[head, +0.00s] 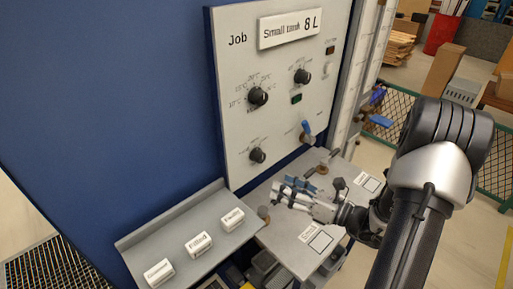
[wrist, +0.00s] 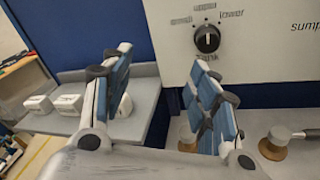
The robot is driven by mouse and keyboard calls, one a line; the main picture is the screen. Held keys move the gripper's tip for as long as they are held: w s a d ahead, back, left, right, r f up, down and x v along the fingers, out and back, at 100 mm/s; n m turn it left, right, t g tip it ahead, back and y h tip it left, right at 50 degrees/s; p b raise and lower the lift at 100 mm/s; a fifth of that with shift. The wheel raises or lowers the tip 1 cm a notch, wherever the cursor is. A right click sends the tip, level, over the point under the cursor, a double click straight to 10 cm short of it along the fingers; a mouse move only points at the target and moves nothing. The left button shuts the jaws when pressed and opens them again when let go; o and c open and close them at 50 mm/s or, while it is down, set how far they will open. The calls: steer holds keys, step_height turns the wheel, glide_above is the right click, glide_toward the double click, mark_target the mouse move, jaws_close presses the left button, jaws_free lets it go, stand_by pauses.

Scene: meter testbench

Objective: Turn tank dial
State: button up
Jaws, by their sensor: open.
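A black round dial (wrist: 207,39) with a light pointer line sits on the grey panel in the wrist view, with blurred lettering around it. It seems to be the lower-left dial (head: 257,155) in the head view. Two more black dials sit above, at upper left (head: 258,96) and upper right (head: 302,76); I cannot read for sure which is the tank dial. My gripper (head: 291,190) is open and empty, with blue-padded fingers. It is over the grey shelf, below and right of the lower dial, apart from it. It also shows in the wrist view (wrist: 165,80).
A blue-handled valve (head: 306,130) is at the panel's lower right. A sloped grey tray (head: 150,238) with several white labelled blocks stands at left. The shelf (head: 285,243) holds brass-coloured knobs (wrist: 275,145). A sign (head: 290,28) reads "Small tank 8 L".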

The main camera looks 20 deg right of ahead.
mark_target(262, 159)
steer(key=d+f+m+t+h, duration=0.2)
steer(key=d+m+h, duration=0.1)
steer(key=d+m, duration=0.15)
steer(key=x, duration=1.1)
steer(key=d+b+x, duration=0.1)
steer(key=x, duration=0.5)
steer(key=shift+w, duration=0.3)
steer(key=shift+d, duration=0.1)
steer(key=shift+c, duration=0.5)
steer(key=c, duration=1)
